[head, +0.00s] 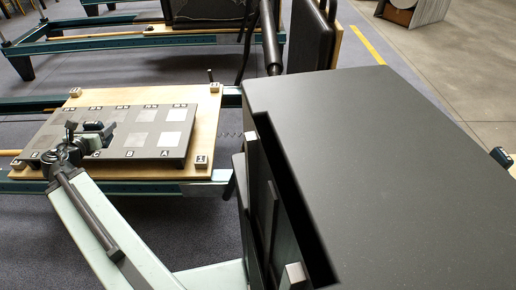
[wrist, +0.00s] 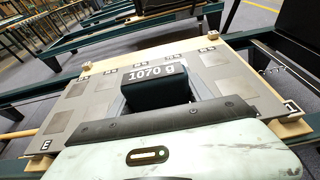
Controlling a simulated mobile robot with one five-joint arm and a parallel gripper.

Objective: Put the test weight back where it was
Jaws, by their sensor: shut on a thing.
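The test weight (wrist: 155,94) is a dark block marked "1070 g" in the wrist view. My gripper (head: 88,134) is shut on it, over the grey board (head: 175,148). In the head view the weight (head: 93,126) shows only as a small dark shape at the gripper. The board has two rows of pale squares, with letters such as A, B and C along its near edge. It also shows in the wrist view (wrist: 222,72). The surface right under the weight is hidden, and I cannot tell whether the weight touches the board.
The board lies on a wooden platform (head: 205,122) with small corner blocks, across green rails (head: 210,188). A large dark box-like top (head: 400,170) fills the right of the head view. Another reformer frame (head: 110,40) stands behind. Bare floor (head: 460,60) shows at upper right.

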